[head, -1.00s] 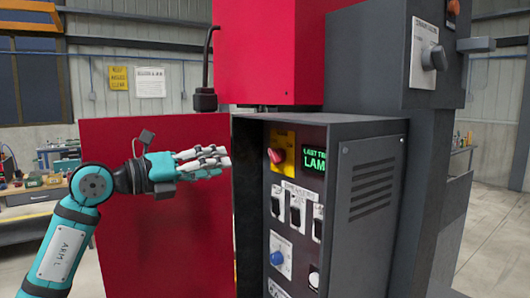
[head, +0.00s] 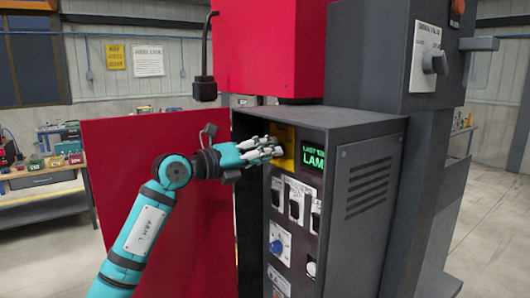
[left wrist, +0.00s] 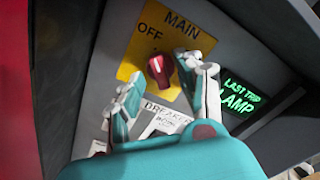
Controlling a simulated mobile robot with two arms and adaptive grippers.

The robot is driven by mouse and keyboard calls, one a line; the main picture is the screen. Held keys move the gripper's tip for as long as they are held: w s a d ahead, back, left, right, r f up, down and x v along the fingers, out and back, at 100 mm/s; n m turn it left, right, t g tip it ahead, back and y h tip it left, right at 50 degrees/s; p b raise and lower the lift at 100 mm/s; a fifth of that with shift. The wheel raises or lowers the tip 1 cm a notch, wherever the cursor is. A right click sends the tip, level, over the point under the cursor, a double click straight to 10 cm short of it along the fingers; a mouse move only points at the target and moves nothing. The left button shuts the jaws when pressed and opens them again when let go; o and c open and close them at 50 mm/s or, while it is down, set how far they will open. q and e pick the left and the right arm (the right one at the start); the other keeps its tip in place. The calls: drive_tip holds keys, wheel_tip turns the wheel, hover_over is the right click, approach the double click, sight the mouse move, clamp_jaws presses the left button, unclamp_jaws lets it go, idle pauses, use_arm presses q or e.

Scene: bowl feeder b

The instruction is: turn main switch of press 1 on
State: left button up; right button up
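The main switch is a red knob (left wrist: 159,68) on a yellow plate (left wrist: 138,62) marked MAIN, with OFF at its upper left, in the left wrist view. Its pale mark seems to face OFF. My left gripper (left wrist: 160,75) is open, with one finger on each side of the knob; the right-hand finger is very near it, and I cannot tell if it touches. That finger covers part of the plate's right side. In the head view my left gripper (head: 273,149) is in front of the yellow plate (head: 285,137) and hides the knob. My right gripper is not in view.
A green lit LAST TRIP LAMP display (head: 313,158) sits right of the plate. Breaker switches (head: 295,207) and a blue knob (head: 276,246) are below. An open red door (head: 150,215) stands to the left, behind my arm. A higher box has a grey rotary switch (head: 434,62).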

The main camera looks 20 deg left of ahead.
use_arm(q)
clamp_jaws()
idle(0.3)
drive_tip(key=m+b, duration=0.8)
drive_tip(key=m, duration=0.9)
drive_tip(key=shift+m, duration=0.4)
idle(0.5)
unclamp_jaws()
